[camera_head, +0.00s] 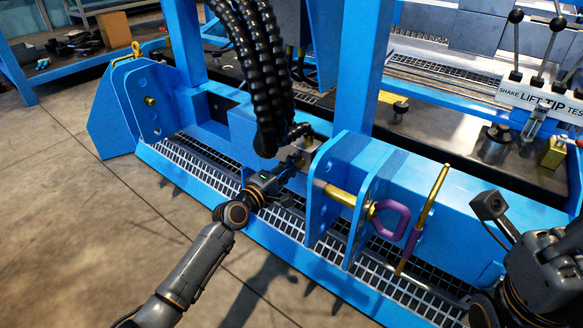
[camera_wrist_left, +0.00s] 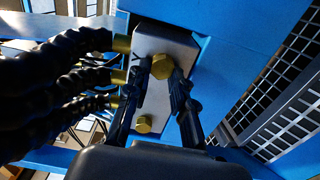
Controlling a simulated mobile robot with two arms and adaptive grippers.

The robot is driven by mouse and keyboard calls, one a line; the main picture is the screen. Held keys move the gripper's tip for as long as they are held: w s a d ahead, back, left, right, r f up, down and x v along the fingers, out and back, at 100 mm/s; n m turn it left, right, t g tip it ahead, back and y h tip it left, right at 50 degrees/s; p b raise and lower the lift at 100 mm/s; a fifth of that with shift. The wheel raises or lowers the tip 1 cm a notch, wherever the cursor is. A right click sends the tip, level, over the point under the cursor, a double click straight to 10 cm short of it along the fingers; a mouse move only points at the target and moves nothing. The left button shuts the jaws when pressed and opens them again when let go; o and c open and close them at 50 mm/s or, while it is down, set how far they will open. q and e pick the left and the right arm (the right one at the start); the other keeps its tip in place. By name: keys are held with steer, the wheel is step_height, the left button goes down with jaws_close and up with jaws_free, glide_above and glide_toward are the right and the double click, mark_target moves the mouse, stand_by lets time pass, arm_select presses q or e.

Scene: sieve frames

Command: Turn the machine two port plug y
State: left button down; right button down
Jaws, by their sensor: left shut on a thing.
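A pale metal port block (camera_wrist_left: 182,42) is fixed to the blue frame. Its upper brass hex plug (camera_wrist_left: 162,67) has a dark letter mark, seemingly a Y, beside it. My left gripper (camera_wrist_left: 163,72) is shut on this plug, one finger on each side. A second brass hex plug (camera_wrist_left: 144,124) sits lower on the block, between the finger links and free of the tips. In the head view the block (camera_head: 309,149) shows small beside my left gripper (camera_head: 296,147), and the held plug is hidden. My right arm is at the lower right; its fingertips do not show clearly.
Thick black hoses (camera_head: 262,80) hang by the block and meet its brass fittings (camera_wrist_left: 122,44). To the right stand a blue bracket (camera_head: 335,165) with a brass pin, a purple ring (camera_head: 390,220) and an upright brass rod (camera_head: 425,210). Grating (camera_head: 195,160) runs below.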

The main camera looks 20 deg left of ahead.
stand_by(0.5)
arm_select(q)
steer(key=c, duration=1.1)
jaws_free()
steer(key=shift+c, duration=0.2)
steer(key=v, duration=1.2)
